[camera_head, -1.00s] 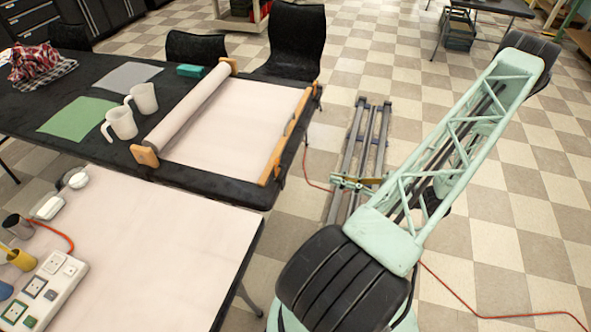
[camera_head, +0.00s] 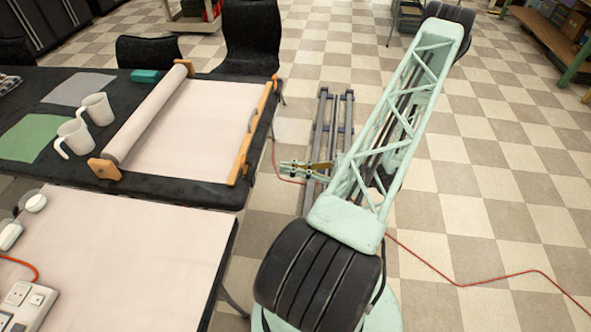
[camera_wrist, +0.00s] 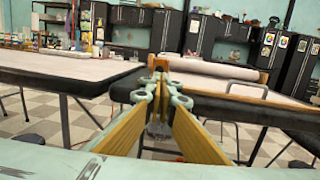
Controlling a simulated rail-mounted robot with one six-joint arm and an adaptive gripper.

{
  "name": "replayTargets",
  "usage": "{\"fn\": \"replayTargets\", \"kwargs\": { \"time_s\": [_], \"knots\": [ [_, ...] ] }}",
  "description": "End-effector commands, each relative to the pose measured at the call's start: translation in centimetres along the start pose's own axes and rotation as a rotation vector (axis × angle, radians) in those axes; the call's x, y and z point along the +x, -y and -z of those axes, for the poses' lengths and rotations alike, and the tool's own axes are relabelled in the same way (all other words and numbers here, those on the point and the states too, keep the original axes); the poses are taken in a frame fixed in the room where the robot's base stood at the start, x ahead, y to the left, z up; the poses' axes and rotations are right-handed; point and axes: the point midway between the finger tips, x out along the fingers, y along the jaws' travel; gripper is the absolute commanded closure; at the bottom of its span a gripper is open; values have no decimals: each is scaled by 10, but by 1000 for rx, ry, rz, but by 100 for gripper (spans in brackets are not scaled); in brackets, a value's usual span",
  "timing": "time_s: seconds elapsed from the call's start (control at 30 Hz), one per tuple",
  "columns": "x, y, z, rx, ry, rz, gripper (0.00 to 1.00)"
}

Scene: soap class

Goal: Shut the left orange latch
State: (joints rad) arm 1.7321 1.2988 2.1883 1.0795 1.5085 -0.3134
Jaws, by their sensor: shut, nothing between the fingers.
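My gripper (camera_head: 285,166) is over the floor, to the right of the black table with the paper roll. In the wrist view my gripper (camera_wrist: 160,72) has its two fingers drawn together at the tips, with nothing held between them. It points toward the gap between two tables and touches nothing that I can see.
The black table (camera_head: 160,193) holds a paper roll (camera_head: 145,118) between orange-brown wooden ends, and white mugs (camera_head: 97,108). A pale table (camera_head: 130,255) is in front. Black cabinets (camera_wrist: 178,33) stand far behind. Open checkered floor lies at right.

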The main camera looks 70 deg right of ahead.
Motion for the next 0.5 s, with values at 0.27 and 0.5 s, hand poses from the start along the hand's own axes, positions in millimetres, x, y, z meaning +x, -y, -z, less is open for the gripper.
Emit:
{"fn": "replayTargets", "kwargs": {
  "time_s": [0.27, 0.5],
  "knots": [
    [27, 0, 1, 1, 1, -2, 100],
    [48, 0, 1, 0, 0, -2, 100]
  ]
}}
